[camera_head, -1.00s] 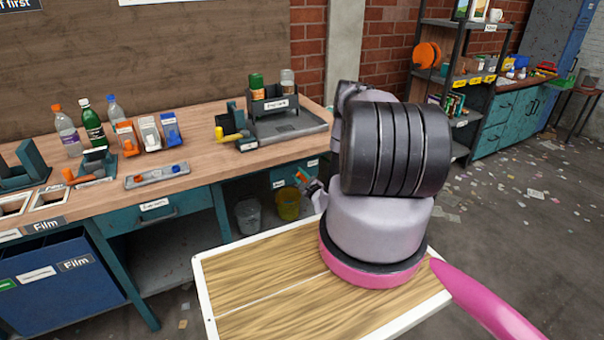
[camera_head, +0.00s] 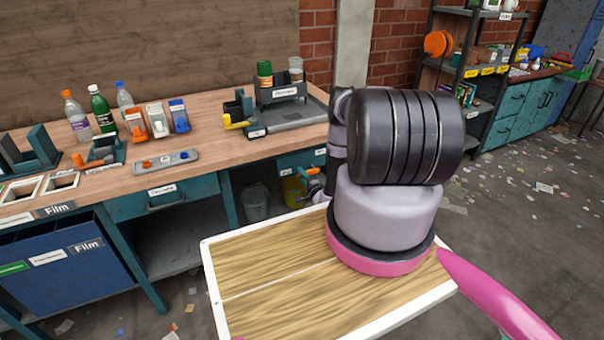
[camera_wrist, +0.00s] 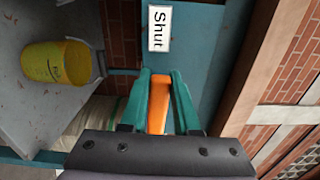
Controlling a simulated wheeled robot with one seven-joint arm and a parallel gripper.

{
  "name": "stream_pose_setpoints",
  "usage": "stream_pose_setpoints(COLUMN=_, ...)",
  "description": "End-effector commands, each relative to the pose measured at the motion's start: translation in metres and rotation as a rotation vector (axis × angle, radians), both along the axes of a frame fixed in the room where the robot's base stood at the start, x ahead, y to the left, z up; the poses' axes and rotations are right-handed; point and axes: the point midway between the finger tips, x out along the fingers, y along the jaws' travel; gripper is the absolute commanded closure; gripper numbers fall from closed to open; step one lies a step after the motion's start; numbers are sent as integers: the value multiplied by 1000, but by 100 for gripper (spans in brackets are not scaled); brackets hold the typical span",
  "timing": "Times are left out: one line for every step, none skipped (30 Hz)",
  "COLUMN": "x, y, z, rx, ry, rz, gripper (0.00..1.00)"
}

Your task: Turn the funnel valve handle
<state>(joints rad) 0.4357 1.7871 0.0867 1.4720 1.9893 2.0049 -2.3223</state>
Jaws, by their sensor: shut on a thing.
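The orange valve handle (camera_wrist: 157,108) shows in the wrist view between the two teal fingers of my gripper (camera_wrist: 161,76). My gripper is shut on it. The handle lies in front of a teal panel with a white label reading "Shut" (camera_wrist: 159,28). In the head view, the orange handle (camera_head: 312,171) is a small patch beside my arm, below the bench's front edge. There my arm hides most of the gripper and whatever the handle is fixed to. I cannot make out the funnel itself.
A yellow bucket (camera_head: 293,193) stands under the bench and also shows in the wrist view (camera_wrist: 56,62). A grey bucket (camera_head: 255,203) is left of it. Bottles, small dispensers and a tray (camera_head: 165,162) stand on the wooden bench. The floor at right is open, with scattered scraps.

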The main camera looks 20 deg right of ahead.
Motion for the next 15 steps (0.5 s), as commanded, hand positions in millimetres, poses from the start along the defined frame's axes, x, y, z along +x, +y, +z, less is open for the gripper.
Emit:
stream_pose_setpoints(x=-1, y=1, z=-3, rx=-15, ry=2, rz=1, gripper=100)
stream_pose_setpoints(x=-1, y=1, z=-3, rx=-23, ry=2, rz=1, gripper=100)
stream_pose_setpoints(x=-1, y=1, z=-4, rx=-32, ry=2, rz=1, gripper=100)
stream_pose_setpoints(x=-1, y=1, z=-4, rx=-37, ry=2, rz=1, gripper=100)
stream_pose_setpoints(x=-1, y=1, z=-5, rx=-43, ry=1, rz=1, gripper=100)
stream_pose_setpoints(x=-1, y=1, z=-5, rx=-49, ry=1, rz=1, gripper=100)
stream_pose_setpoints(x=-1, y=1, z=-5, rx=-52, ry=1, rz=1, gripper=100)
stream_pose_setpoints(x=-1, y=1, z=-5, rx=-55, ry=1, rz=1, gripper=100)
stream_pose_setpoints(x=-1, y=1, z=-5, rx=-57, ry=1, rz=1, gripper=100)
stream_pose_setpoints(x=-1, y=1, z=-5, rx=-59, ry=1, rz=1, gripper=100)
stream_pose_setpoints(x=-1, y=1, z=-6, rx=-59, ry=1, rz=1, gripper=100)
stream_pose_setpoints(x=-1, y=1, z=-6, rx=-60, ry=1, rz=1, gripper=100)
stream_pose_setpoints(x=-1, y=1, z=-6, rx=-60, ry=1, rz=1, gripper=100)
stream_pose_setpoints(x=-1, y=1, z=-6, rx=-60, ry=1, rz=1, gripper=100)
stream_pose_setpoints(x=-1, y=1, z=-6, rx=-60, ry=2, rz=1, gripper=100)
